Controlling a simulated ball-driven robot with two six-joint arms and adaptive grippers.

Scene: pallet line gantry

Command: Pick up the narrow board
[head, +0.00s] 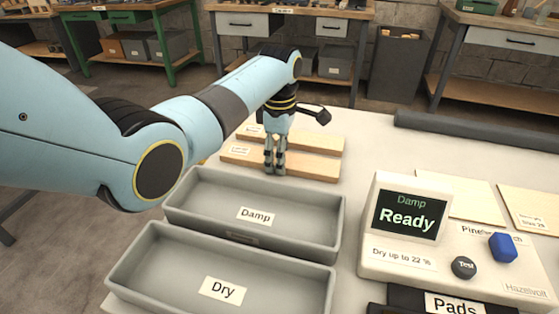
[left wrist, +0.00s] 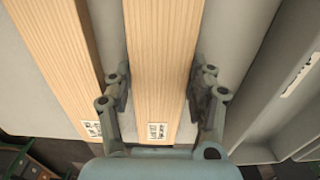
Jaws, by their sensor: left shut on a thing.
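Two pale wooden boards with small white labels lie side by side on the table behind the Damp bin. My left gripper (head: 275,170) points down over the near board (head: 312,166), the one closer to the bin. In the left wrist view the fingers are shut on the long edges of this near board (left wrist: 162,60), one on each side. The far board (head: 315,143) lies parallel beside it and also shows in the left wrist view (left wrist: 58,55). I cannot tell clearly which board is narrower. My right gripper is out of view.
Empty grey bins marked Damp (head: 190,186) and Dry (head: 135,258) stand in front of the boards. A meter (head: 385,257) reading "Damp Ready" is at the right. A dark roll (head: 470,133) and thin wooden sheets (head: 460,197) lie on the right of the table.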

